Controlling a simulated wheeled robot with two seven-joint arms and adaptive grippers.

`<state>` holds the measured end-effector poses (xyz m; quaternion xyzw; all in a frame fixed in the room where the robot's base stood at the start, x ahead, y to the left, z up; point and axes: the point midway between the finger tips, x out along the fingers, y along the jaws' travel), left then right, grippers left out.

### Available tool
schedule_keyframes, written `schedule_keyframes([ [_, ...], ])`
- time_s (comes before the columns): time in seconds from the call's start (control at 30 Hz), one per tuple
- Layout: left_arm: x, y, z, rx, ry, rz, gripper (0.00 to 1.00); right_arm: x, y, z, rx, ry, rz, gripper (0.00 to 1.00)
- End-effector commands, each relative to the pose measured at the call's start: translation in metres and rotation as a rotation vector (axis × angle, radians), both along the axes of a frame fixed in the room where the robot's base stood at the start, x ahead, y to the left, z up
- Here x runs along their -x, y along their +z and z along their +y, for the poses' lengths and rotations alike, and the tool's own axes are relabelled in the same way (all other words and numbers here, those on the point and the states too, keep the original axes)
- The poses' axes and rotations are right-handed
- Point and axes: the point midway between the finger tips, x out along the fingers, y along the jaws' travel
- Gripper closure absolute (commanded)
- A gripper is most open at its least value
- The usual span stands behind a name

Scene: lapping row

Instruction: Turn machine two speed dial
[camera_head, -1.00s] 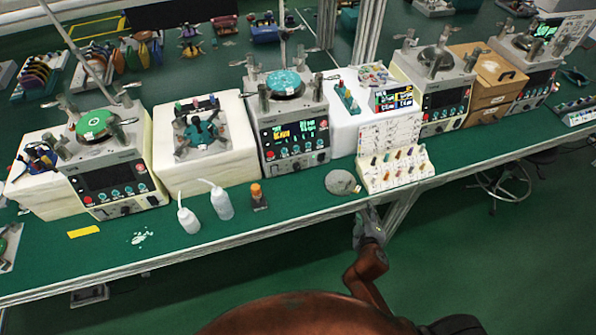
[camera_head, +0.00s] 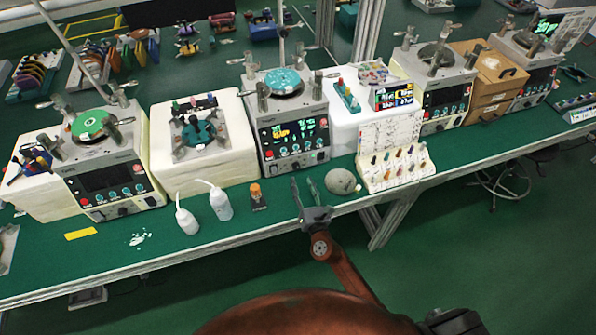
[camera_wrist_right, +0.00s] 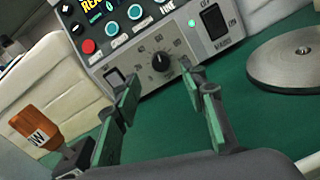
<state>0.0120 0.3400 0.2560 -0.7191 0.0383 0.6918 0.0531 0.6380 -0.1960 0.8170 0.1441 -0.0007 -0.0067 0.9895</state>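Machine two (camera_head: 292,128) looks to be the second lapping machine from the left, with a lit yellow and green display. Its speed dial (camera_wrist_right: 161,61), a black knob with a white pointer line inside a printed scale, shows in the right wrist view on the lower front panel. My right gripper (camera_head: 303,187) is over the bench's front edge, just in front of this machine. In the right wrist view its two green-padded fingers (camera_wrist_right: 164,98) are spread, empty and apart from the dial, which appears between and beyond the tips. My left gripper is not in view.
A grey round plate (camera_head: 341,181) lies right of my right gripper. A sloped board with coloured pegs (camera_head: 396,165) stands farther right. A power switch (camera_wrist_right: 216,22) is right of the dial.

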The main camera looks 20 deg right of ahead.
Motion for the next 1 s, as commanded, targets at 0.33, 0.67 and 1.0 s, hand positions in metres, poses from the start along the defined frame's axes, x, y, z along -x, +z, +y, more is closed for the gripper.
schedule_keyframes([
  [0.33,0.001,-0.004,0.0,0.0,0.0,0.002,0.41,-0.052,0.0,-0.001,-0.004,-0.001,-0.001,0.61],
  [0.67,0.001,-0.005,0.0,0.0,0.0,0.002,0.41,-0.061,0.0,-0.001,-0.005,-0.001,-0.001,0.61],
  [1.0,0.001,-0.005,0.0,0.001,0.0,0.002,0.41,-0.061,0.001,-0.001,-0.005,-0.001,-0.001,0.78],
])
